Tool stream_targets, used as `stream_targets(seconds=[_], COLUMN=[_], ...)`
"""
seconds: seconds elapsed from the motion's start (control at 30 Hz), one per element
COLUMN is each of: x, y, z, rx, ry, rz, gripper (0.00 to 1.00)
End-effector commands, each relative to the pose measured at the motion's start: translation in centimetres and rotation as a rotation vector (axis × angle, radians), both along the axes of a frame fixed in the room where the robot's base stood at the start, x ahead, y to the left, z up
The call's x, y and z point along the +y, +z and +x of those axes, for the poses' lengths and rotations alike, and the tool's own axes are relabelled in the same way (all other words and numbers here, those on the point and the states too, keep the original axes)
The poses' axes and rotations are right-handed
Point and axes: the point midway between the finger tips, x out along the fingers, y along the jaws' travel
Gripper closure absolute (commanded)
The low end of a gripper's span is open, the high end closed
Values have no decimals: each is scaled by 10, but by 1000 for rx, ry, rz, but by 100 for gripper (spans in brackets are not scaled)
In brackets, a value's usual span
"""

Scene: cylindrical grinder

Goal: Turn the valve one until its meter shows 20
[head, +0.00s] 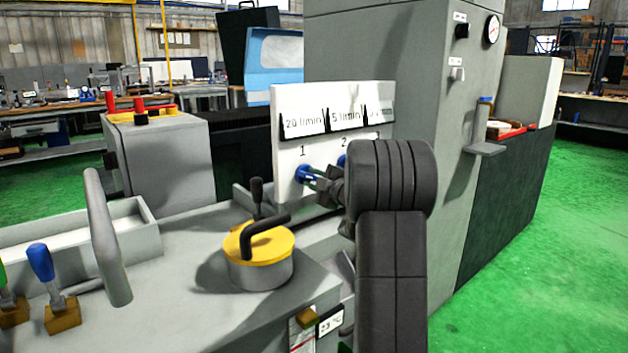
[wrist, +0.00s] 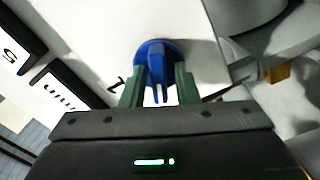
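The white panel (head: 285,170) carries a row of meters above numbered valves. The meter over number 1 (head: 303,122) reads 20 l/min. The blue valve one (head: 303,174) is below the number 1; in the wrist view its round base and raised handle (wrist: 156,62) face me. My gripper (head: 318,178) is at this valve. In the wrist view its two green fingers (wrist: 160,86) stand on either side of the handle, with narrow gaps seeming to show, so it looks open around it.
The meter over number 2 (head: 345,116) reads 5 l/min; the third is partly unreadable. A yellow-topped cylinder with a black handle (head: 262,245) and a grey lever (head: 105,235) stand on the machine bed. A tall grey cabinet (head: 415,100) rises behind the panel.

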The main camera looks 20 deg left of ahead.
Motion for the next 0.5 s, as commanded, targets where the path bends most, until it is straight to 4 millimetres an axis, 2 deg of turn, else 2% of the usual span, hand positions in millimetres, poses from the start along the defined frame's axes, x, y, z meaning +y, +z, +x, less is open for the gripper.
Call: stream_targets(seconds=[0.33,0.5], x=[-1,-17], y=[1,3], z=[0,-9], rx=[-1,-2], ry=[0,-2], rz=[2,1], gripper=[64,64])
